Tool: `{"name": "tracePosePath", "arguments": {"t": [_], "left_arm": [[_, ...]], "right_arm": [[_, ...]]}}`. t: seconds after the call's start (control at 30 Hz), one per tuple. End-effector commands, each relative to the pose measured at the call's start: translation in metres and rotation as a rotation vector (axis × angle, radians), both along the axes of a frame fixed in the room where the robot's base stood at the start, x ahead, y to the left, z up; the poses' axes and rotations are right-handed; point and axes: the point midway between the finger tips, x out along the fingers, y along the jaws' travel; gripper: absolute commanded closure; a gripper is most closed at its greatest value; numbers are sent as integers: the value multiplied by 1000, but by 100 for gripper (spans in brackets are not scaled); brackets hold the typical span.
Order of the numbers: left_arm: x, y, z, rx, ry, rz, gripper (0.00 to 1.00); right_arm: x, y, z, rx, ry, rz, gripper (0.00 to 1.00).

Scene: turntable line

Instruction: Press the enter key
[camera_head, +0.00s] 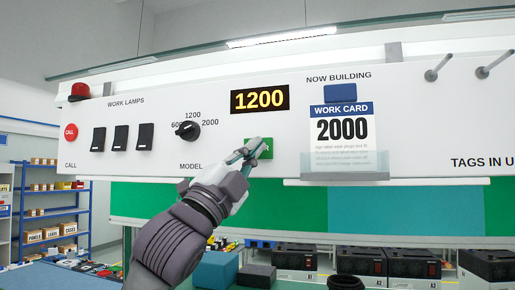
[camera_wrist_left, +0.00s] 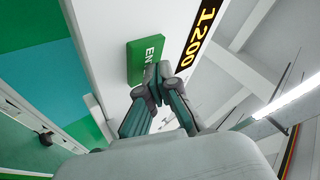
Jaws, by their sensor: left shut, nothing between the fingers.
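The green enter key (camera_head: 264,153) is on the white panel below the yellow-digit display (camera_head: 260,100), which reads 1200. My left gripper (camera_head: 252,148) is shut and empty, with its fingertips at the key and covering part of its lettering. In the left wrist view the key (camera_wrist_left: 138,64) shows the letters "EN", and the shut fingertips (camera_wrist_left: 157,70) are at its edge. I cannot tell whether they touch it or whether the key is pushed in. My right gripper is not in view.
A model knob (camera_head: 187,131) and several black lamp switches (camera_head: 120,137) are left of the key, with a red call button (camera_head: 71,132) beyond. A work card (camera_head: 342,130) reading 2000 sits in a clear holder on the right. Boxes (camera_head: 215,270) stand below.

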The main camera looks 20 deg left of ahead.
Motion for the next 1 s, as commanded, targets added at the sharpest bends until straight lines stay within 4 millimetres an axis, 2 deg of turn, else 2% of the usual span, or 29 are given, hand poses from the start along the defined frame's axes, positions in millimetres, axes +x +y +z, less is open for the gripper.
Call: {"name": "tracePosePath", "arguments": {"t": [0.7, 1.0], "left_arm": [[5, 0, -1, 0, 3, 1, 100], [-8, 0, -1, 1, 1, 0, 100]], "right_arm": [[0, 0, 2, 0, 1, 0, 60], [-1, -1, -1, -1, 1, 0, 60]]}}
